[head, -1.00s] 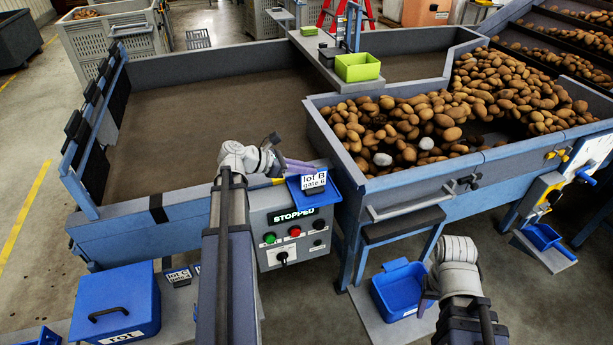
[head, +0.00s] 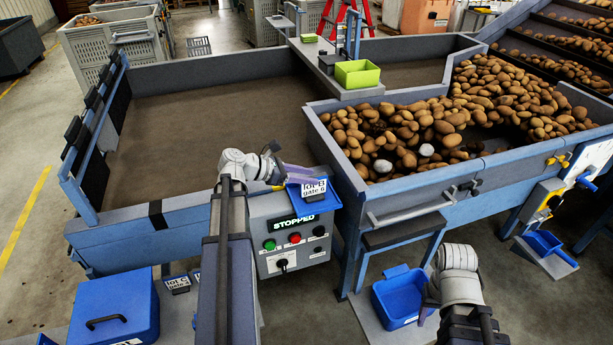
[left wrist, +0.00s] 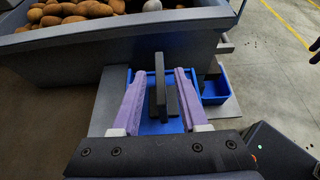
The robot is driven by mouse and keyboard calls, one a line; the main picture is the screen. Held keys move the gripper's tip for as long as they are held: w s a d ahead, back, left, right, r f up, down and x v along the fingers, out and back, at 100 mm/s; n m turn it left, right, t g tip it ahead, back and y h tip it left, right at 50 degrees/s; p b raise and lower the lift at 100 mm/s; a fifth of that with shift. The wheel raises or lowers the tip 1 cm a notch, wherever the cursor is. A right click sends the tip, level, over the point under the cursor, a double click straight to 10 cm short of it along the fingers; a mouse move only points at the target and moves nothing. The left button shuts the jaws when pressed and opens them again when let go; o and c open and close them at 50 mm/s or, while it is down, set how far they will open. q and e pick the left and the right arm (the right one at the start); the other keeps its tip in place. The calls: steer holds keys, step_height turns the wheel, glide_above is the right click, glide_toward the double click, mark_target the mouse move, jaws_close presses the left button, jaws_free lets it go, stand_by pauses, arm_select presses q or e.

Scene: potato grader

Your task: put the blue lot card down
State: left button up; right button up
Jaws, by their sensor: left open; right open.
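The lot card (head: 314,188), marked "lot B gate 6", stands upright in a small blue tray (head: 334,203) on top of the control box. My left gripper (head: 300,174) is just behind and over the card; its purple fingers are open. In the left wrist view the card (left wrist: 160,92) shows edge-on as a dark plate with a dark foot. It stands between the open fingers (left wrist: 160,98), with a gap on both sides. My right gripper (head: 428,304) hangs low at the right, empty, by a blue bin; its fingers are partly hidden.
The control box (head: 275,255) reads STOPPED and carries buttons below the tray. A potato hopper (head: 400,190) stands close right. A blue bin (head: 397,301) is below it. A lot C card (head: 178,282) and a blue lidded box (head: 110,310) are at lower left.

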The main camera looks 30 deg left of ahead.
arm_select(q)
steer(key=p+v, duration=0.5)
steer(key=v, duration=0.7)
steer(key=d+f+m+g, duration=0.2)
steer(key=d+f+m, duration=0.15)
steer(key=d, duration=0.35)
steer(key=w+d+f+m+g+y, duration=0.1)
steer(key=d+f+m+g, duration=0.15)
steer(key=d+m, duration=0.35)
steer(key=d+f+m+g, duration=0.2)
steer(key=d+m+g, duration=0.1)
steer(key=d, duration=0.5)
steer(key=s+d+f+m+g+y, duration=0.1)
steer(key=s+d+m+y, duration=0.3)
steer(key=d+m, duration=0.5)
steer(key=s+d+f+m+g+y, duration=0.1)
steer(key=s+d+f+m+y, duration=0.2)
steer(key=d+m, duration=0.6)
steer(key=shift+s+m+y, duration=0.65)
steer(key=shift+s+y, duration=0.15)
steer(key=shift+s, duration=0.25)
steer(key=shift+f+g, duration=0.1)
steer(key=shift+g, duration=0.15)
